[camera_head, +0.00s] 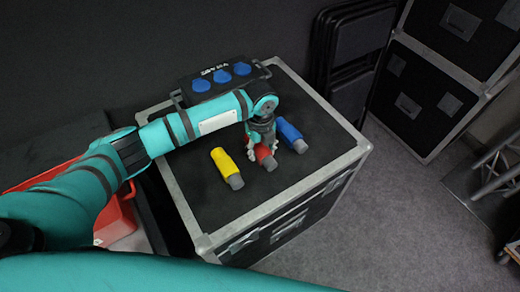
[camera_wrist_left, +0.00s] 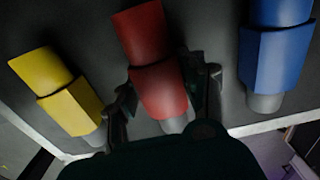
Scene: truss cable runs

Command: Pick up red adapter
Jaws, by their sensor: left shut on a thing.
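The red adapter (camera_head: 264,155) lies on the dark top of the flight case, between the yellow adapter (camera_head: 224,163) and the blue adapter (camera_head: 289,133). My left gripper (camera_head: 262,150) reaches down over it from above and is shut on it. In the left wrist view the red adapter (camera_wrist_left: 158,75) sits between the two dark fingers (camera_wrist_left: 168,95), with its grey end towards the palm. The yellow adapter (camera_wrist_left: 58,90) and the blue adapter (camera_wrist_left: 275,50) lie apart on either side. My right gripper is not in view.
The flight case (camera_head: 305,95) has metal edges. A black power box (camera_head: 225,78) with blue sockets stands at its back. Folded chairs (camera_head: 350,50) and more cases (camera_head: 425,95) stand behind to the right. A red bin (camera_head: 118,220) is at the left, partly behind my arm.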

